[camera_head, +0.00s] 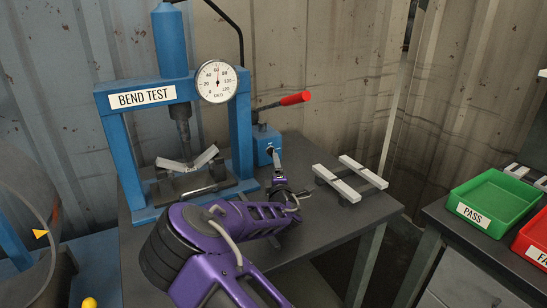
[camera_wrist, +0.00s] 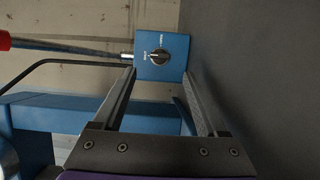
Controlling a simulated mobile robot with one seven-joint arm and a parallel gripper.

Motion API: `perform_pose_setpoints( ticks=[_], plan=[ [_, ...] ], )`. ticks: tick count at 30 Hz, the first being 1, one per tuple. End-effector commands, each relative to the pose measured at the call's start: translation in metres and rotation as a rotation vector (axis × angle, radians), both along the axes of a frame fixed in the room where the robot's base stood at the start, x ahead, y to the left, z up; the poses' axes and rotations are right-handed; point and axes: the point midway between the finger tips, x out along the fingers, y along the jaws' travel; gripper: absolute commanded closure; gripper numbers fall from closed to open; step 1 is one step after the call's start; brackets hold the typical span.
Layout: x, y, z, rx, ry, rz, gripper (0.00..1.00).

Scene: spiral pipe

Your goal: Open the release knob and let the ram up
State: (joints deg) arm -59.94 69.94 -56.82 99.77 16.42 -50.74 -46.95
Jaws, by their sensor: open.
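The release knob (camera_wrist: 158,56) is a round metal knob with a raised grip bar, on the face of the blue pump block (camera_wrist: 175,68). The block also shows in the head view (camera_head: 263,139). My gripper (camera_wrist: 159,74) is open and empty, its two fingers reaching toward the block on either side of the knob's line. I cannot tell how much gap is left. In the head view my gripper (camera_head: 276,160) is in front of the block and hides the knob. The ram (camera_head: 182,125) is down at a V-bent metal strip (camera_head: 188,160) in the blue press (camera_head: 172,45).
A gauge (camera_head: 217,81) on the press has its needle near upright. A pump lever with a red grip (camera_head: 294,99) sticks out right of the block. Pale strips (camera_head: 338,184) lie on a rack at right. A green PASS tray (camera_head: 495,201) and red FAIL tray (camera_head: 532,240) stand farther right.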

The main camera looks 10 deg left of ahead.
Motion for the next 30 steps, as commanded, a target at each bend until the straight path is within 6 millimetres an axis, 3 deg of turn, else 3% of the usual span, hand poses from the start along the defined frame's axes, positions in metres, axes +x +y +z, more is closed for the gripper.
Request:
perform_pose_setpoints(
  ticks=[6, 15, 29, 30],
  plan=[
    [0.04, 0.008, -0.001, 0.0, 0.0, 0.0, 0.25],
    [0.076, 0.015, 0.0, 0.001, 0.0, 0.0, 0.25],
    [0.085, 0.017, 0.0, 0.001, 0.001, -0.001, 0.25],
    [0.085, 0.017, 0.0, 0.001, 0.001, -0.001, 0.3]
  ],
)
